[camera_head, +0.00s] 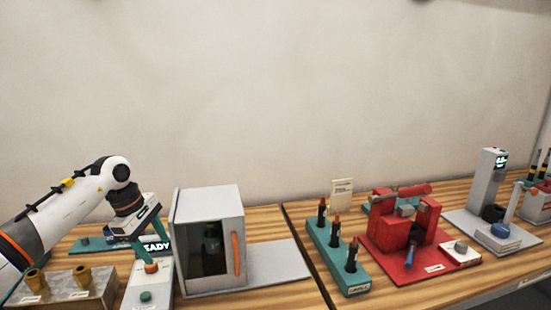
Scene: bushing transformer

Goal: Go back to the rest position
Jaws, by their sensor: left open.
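My left arm comes in from the left over the wooden bench. Its wrist bends down, and my left gripper (135,217) is low, just left of the grey cabinet (209,241). My right gripper is not in view.
A block with brass pieces (57,288) is at front left. The cabinet has an orange handle (236,254). To the right are a teal rack (335,262) with dark posts, a red fixture (387,232) and a grey tester (487,190). The plate right of the cabinet is bare.

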